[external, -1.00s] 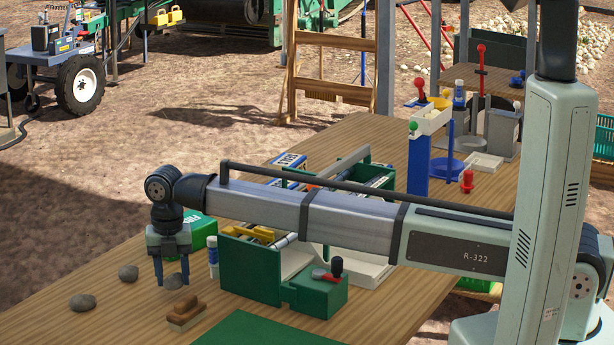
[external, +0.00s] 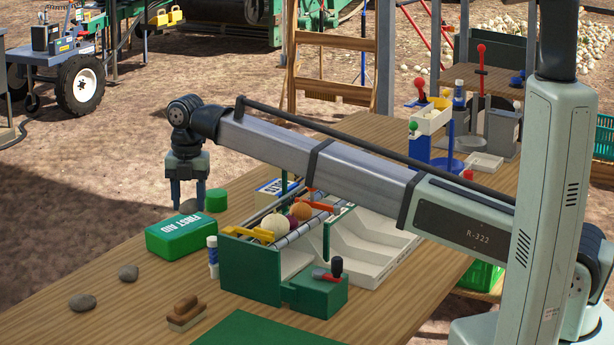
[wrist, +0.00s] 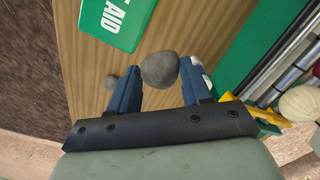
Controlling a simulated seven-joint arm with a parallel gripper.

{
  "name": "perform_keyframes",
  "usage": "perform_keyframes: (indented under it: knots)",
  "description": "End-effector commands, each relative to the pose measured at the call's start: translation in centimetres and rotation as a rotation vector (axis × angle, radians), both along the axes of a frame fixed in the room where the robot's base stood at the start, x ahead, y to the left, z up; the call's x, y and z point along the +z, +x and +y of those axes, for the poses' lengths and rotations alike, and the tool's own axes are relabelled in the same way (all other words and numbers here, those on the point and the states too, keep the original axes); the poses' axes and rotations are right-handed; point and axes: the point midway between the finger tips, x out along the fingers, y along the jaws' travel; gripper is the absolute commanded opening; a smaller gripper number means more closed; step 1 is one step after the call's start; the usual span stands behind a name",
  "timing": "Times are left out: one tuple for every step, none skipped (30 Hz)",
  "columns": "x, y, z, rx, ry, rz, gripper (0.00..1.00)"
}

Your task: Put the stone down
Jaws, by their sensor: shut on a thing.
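My gripper (external: 188,204) points down at the far left edge of the wooden table, beyond the green first aid box (external: 182,236). It is shut on a grey stone (external: 190,207), which also shows between the fingertips in the wrist view (wrist: 160,69). I cannot tell whether the held stone touches the table. Two other stones lie on the table at the front left: one stone (external: 128,273) and a flatter stone (external: 82,302).
A green cylinder (external: 216,200) stands just right of my gripper. The green-walled onion machine (external: 250,270) holds several round vegetables. A white-and-blue bottle (external: 212,257) and a wooden brush (external: 186,312) stand near it. Bare table (external: 110,330) lies at the front left.

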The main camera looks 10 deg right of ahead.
Motion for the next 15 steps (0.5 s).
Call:
perform_keyframes:
  knots:
    - [0.7, 2.3, 0.0, -0.018, 0.002, -0.002, 0.12]
    - [1.0, 3.3, 0.0, -0.024, 0.003, -0.002, 0.12]
    - [1.4, 4.7, -0.1, -0.030, 0.003, -0.003, 0.12]
    - [1.7, 5.6, -0.1, -0.030, 0.003, -0.003, 0.12]
    - [2.0, 6.5, 0.0, -0.025, 0.003, -0.003, 0.12]
    - [2.5, 7.6, 0.2, -0.014, 0.001, -0.003, 0.12]
    - [2.7, 8.0, 0.6, 0.002, 0.000, -0.003, 0.12]
    - [2.9, 8.5, 0.9, 0.018, -0.002, -0.002, 0.12]
    - [3.2, 8.8, 1.5, 0.047, -0.005, 0.000, 0.12]
    - [3.3, 9.1, 1.8, 0.069, -0.008, 0.003, 0.12]
    - [3.3, 9.3, 2.1, 0.093, -0.011, 0.005, 0.12]
    - [3.4, 9.4, 2.1, 0.126, -0.015, 0.007, 0.12]
    - [3.4, 9.3, 2.1, 0.149, -0.017, 0.009, 0.12]
    - [3.4, 9.3, 2.1, 0.169, -0.019, 0.011, 0.12]
    - [3.3, 9.2, 1.9, 0.194, -0.021, 0.013, 0.12]
